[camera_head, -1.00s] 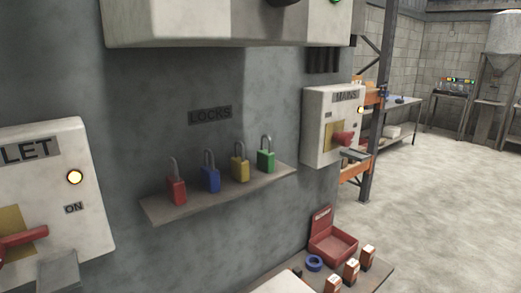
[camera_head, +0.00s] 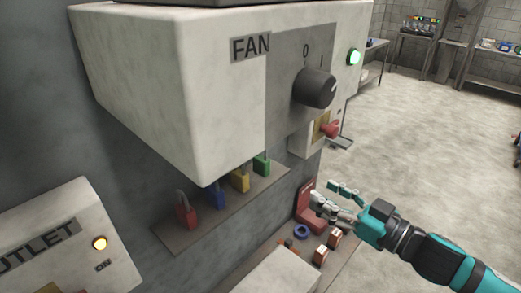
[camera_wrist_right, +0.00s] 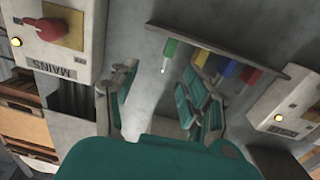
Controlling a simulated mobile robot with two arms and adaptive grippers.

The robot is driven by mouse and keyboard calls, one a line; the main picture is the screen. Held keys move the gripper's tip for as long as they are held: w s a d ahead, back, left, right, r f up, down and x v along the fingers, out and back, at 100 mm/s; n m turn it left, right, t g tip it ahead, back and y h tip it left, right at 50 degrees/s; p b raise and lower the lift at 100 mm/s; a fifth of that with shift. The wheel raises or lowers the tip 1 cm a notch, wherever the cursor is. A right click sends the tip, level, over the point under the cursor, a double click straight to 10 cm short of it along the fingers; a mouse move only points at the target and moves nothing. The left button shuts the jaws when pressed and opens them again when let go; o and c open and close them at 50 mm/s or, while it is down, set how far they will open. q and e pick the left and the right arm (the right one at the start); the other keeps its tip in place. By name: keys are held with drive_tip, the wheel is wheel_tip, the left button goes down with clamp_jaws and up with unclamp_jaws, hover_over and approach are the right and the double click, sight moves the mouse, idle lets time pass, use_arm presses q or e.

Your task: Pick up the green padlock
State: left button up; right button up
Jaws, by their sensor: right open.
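The green padlock (camera_head: 262,166) stands at the far right end of the row on the wall shelf (camera_head: 188,238); the fan box partly hides its top. In the right wrist view, which looks upside down, the green padlock (camera_wrist_right: 170,47) hangs beyond the fingers, near the top centre. My right gripper (camera_head: 326,192) is open and empty, out to the right of the shelf and apart from the padlock. Its spread fingers also show in the right wrist view (camera_wrist_right: 160,78). My left gripper is not in view.
Yellow (camera_head: 240,181), blue (camera_head: 220,199) and red (camera_head: 185,214) padlocks stand beside the green one. The large fan box (camera_head: 160,80) juts out above the shelf. The mains box (camera_head: 303,146) is beyond it. A red open box (camera_head: 306,200) sits lower down.

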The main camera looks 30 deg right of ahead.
drive_tip(key=a+r, duration=0.2)
drive_tip(key=y+b, duration=0.1)
drive_tip(key=b, duration=0.3)
approach(267, 159)
drive_tip(key=w, duration=0.1)
drive_tip(key=w+a+b, duration=0.1)
drive_tip(key=w+b, duration=0.1)
drive_tip(key=shift+w+a+f+n, duration=0.15)
drive_tip(key=shift+w+a+n, duration=0.15)
drive_tip(key=shift+b+x, duration=0.5)
drive_tip(key=shift+x, duration=0.3)
drive_tip(key=shift+w+a, duration=0.15)
drive_tip(key=shift+w, duration=0.35)
drive_tip(key=shift+w+a+b, duration=0.15)
drive_tip(key=shift+w+b, duration=0.15)
drive_tip(key=shift+b, duration=0.5)
drive_tip(key=shift+w+f+b, duration=0.1)
drive_tip(key=shift+w+b, duration=0.35)
drive_tip(key=shift+w+r+p, duration=0.15)
drive_tip(key=shift+r+p, duration=0.15)
drive_tip(key=shift+p, duration=0.25)
drive_tip(key=shift+w+p, duration=0.25)
drive_tip(key=shift+p, duration=0.2)
drive_tip(key=shift+p+x, duration=0.85)
drive_tip(key=shift+p, duration=0.15)
drive_tip(key=shift+w+a+f, duration=0.3)
drive_tip(key=shift+w+f, duration=0.05)
drive_tip(key=shift+w, duration=0.2)
